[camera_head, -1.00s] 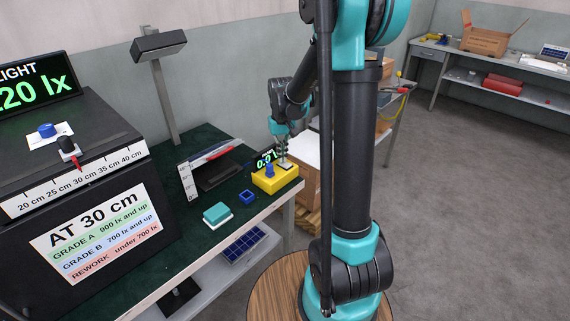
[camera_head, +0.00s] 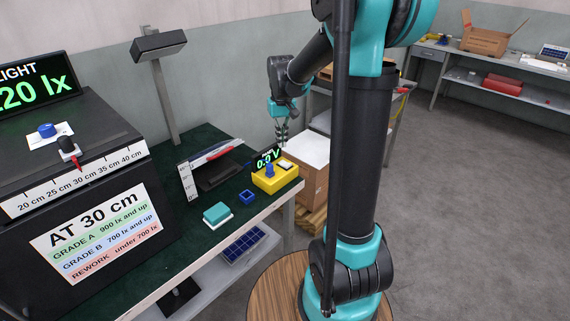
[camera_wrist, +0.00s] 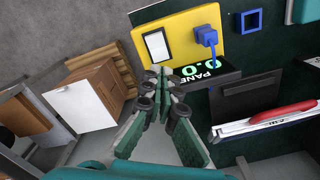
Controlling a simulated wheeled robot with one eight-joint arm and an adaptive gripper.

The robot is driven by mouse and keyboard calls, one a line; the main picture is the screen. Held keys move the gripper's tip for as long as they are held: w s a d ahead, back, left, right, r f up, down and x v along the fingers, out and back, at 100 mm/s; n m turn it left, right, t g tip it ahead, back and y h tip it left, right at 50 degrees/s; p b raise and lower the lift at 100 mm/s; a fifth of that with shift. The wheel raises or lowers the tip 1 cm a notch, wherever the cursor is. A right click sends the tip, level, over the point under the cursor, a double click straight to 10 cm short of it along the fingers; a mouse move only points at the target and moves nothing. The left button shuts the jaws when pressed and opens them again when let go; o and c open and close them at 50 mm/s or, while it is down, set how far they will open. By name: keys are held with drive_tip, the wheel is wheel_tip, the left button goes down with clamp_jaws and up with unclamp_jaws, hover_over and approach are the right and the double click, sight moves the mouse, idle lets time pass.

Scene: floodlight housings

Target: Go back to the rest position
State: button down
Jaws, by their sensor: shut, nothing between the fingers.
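My gripper (camera_head: 282,133) hangs past the back right end of the green-topped bench (camera_head: 160,243), above and behind the yellow meter box. It is shut and empty, and its fingers (camera_wrist: 160,80) point toward the box in the wrist view. The yellow box (camera_head: 283,181) stands on the bench end with a blue plug and a white pad on top. A panel display (camera_head: 267,158) reading about 0.0 stands behind it. The gripper is apart from both.
A teal block (camera_head: 217,215) and a blue square ring (camera_head: 247,197) lie on the bench. A lamp post (camera_head: 164,95) rises at its back. A cardboard box with a white top (camera_head: 305,150) stands beyond the bench end. The grey floor at right is clear.

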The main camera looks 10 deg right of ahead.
drive_tip(key=s+d+f+t, duration=0.1)
drive_tip(key=s+f, duration=0.2)
drive_tip(key=s, duration=0.4)
drive_tip(key=s+d+f+t, duration=0.1)
drive_tip(key=s+f, duration=0.2)
drive_tip(key=s, duration=0.4)
drive_tip(key=s+d+f+m+t, duration=0.1)
drive_tip(key=s+d+f+t, duration=0.1)
drive_tip(key=s, duration=0.6)
drive_tip(key=shift+f, duration=0.45)
